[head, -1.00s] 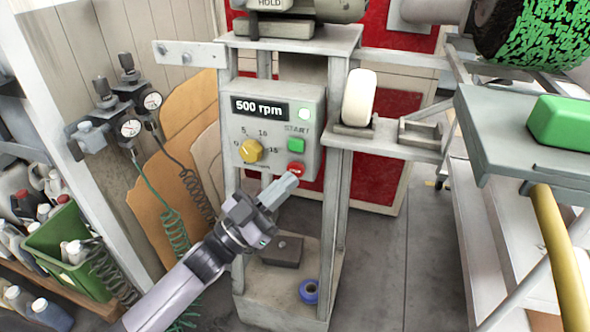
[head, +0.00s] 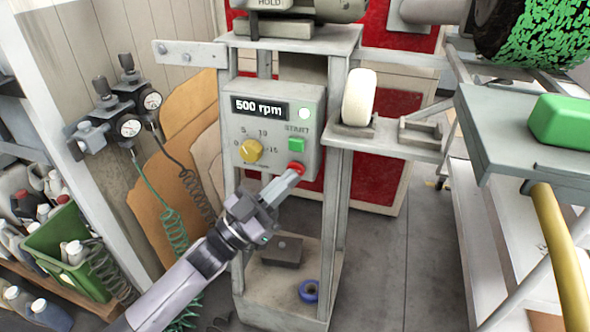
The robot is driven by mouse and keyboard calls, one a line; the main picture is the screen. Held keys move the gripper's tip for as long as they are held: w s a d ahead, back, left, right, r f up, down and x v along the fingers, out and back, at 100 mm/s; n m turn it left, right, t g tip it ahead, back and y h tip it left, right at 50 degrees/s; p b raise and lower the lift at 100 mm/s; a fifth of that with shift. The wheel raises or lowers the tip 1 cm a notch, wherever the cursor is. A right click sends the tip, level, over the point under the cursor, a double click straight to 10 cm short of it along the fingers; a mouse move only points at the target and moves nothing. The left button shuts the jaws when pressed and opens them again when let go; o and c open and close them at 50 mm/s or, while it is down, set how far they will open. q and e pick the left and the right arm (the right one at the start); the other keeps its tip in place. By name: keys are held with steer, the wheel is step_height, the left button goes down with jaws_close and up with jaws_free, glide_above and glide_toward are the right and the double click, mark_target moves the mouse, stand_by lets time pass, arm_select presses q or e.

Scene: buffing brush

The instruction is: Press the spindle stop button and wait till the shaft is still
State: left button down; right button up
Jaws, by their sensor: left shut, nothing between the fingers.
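The grey control box (head: 266,133) stands on a metal frame in the middle of the head view. Its display (head: 261,108) reads 500 rpm, and a pale round lamp (head: 305,114) is lit beside it. A green START button (head: 296,144) sits above the red stop button (head: 296,167). My left gripper (head: 293,176) is shut and empty, its tips at the red button's lower edge. They overlap it in the picture; whether they press it I cannot tell. A green-speckled brush (head: 535,32) is at the upper right. My right gripper is not in view.
A yellow knob (head: 251,150) is left of the buttons. A shelf with a white wheel (head: 359,97) juts out to the right. Air gauges (head: 130,127) and coiled hoses hang at the left. A green block (head: 560,122) lies on a grey tray (head: 492,130).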

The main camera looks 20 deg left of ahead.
arm_select(q)
steer(key=shift+w, duration=0.4)
stand_by(0.6)
steer(key=shift+s+p, duration=0.35)
steer(key=shift+s, duration=0.45)
steer(key=s+p, duration=0.2)
steer(key=s, duration=0.3)
steer(key=shift+a, duration=0.1)
